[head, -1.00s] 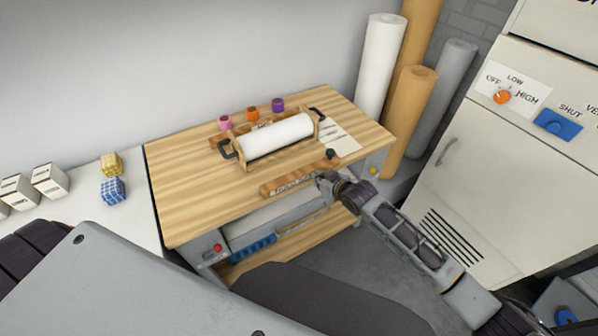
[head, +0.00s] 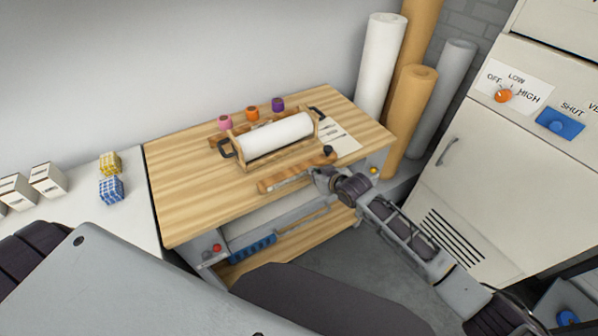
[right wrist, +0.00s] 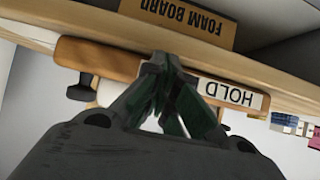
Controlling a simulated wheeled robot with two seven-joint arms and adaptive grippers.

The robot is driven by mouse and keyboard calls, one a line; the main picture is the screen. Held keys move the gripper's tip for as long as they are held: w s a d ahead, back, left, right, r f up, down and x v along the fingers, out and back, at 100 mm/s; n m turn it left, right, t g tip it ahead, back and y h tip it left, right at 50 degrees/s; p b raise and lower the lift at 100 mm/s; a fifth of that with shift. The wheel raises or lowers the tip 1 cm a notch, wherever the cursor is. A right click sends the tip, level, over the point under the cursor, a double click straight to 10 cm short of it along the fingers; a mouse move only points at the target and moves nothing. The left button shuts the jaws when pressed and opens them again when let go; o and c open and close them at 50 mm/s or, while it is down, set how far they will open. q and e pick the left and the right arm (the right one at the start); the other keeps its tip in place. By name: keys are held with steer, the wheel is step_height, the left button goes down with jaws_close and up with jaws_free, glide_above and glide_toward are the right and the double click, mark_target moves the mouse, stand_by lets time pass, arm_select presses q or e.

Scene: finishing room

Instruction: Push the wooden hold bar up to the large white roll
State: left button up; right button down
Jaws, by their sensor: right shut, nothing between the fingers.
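The wooden hold bar (head: 284,180) lies on the bench top near its front edge, in front of the large white roll (head: 278,135). A gap of bare wood shows between bar and roll. The roll lies in a wooden cradle with black handles. In the right wrist view, which is upside down, the bar (right wrist: 105,58) shows its HOLD label. My right gripper (head: 318,176) is at the bar's front side; its shut, empty fingers (right wrist: 180,95) overlap the bar's face in the right wrist view. I cannot tell whether they touch it. My left gripper is out of view.
Small pink, orange and purple spools (head: 252,112) stand behind the roll. A white sheet (head: 340,138) lies to its right. Tall rolls (head: 381,65) stand beyond the bench's right end. A FOAM BOARD label (right wrist: 185,15) shows below the bench top.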

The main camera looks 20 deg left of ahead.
mark_target(305, 162)
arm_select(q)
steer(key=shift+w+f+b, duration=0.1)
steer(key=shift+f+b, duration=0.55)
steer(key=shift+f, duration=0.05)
arm_select(e)
steer(key=shift+w+a, duration=0.85)
steer(key=shift+a, duration=0.25)
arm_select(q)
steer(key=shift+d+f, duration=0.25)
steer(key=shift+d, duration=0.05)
arm_select(e)
steer(key=shift+w+a, duration=0.3)
steer(key=shift+a, duration=0.1)
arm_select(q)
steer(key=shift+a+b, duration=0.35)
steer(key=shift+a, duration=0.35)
